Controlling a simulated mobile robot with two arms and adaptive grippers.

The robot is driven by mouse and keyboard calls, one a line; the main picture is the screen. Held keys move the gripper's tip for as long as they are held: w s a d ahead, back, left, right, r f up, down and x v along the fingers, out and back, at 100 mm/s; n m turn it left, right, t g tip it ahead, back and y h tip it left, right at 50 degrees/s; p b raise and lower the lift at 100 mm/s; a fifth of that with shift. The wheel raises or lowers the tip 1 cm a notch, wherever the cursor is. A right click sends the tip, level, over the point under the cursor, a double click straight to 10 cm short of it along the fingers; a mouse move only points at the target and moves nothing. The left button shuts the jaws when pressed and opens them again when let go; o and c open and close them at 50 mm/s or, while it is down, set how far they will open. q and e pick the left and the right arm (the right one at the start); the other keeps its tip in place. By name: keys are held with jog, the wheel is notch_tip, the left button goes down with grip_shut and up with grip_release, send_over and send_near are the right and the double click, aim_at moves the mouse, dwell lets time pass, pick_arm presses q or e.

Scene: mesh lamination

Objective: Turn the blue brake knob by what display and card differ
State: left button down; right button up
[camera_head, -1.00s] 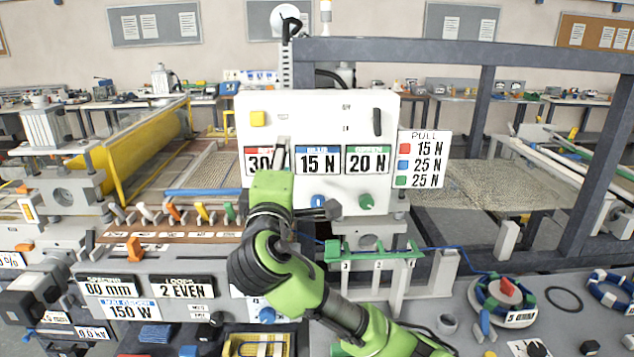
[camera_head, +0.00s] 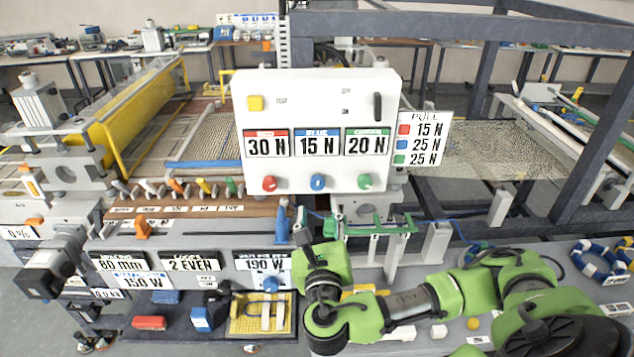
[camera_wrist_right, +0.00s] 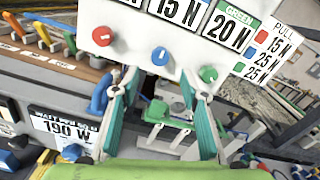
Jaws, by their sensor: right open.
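The white panel (camera_head: 316,88) carries three displays: red 30 N (camera_head: 267,144), blue 15 N (camera_head: 317,143) and green 20 N (camera_head: 367,142). The pull card (camera_head: 422,140) reads red 15 N, blue 25 N, green 25 N. The blue knob (camera_head: 317,182) sits under the blue display, between the red knob (camera_head: 270,183) and the green knob (camera_head: 365,181). My right gripper (camera_head: 316,230) is open and empty below the blue knob. In the right wrist view the blue knob (camera_wrist_right: 160,56) shows just beyond and between the spread fingers (camera_wrist_right: 158,88). My left gripper is not in view.
A green guide rail (camera_head: 375,229) stands right of my gripper below the panel. Coloured levers (camera_head: 203,187) line the left. Dark frame posts (camera_head: 597,150) rise at the right.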

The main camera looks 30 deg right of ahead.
aim_at(317, 185)
jog(key=p+x, duration=0.2)
jog(key=x, duration=0.6)
jog(key=shift+r, duration=0.1)
jog(key=shift+w+d+p, duration=0.3)
jog(key=shift+w+p, duration=0.05)
jog(key=shift+w, duration=0.25)
jog(key=c, duration=1.1)
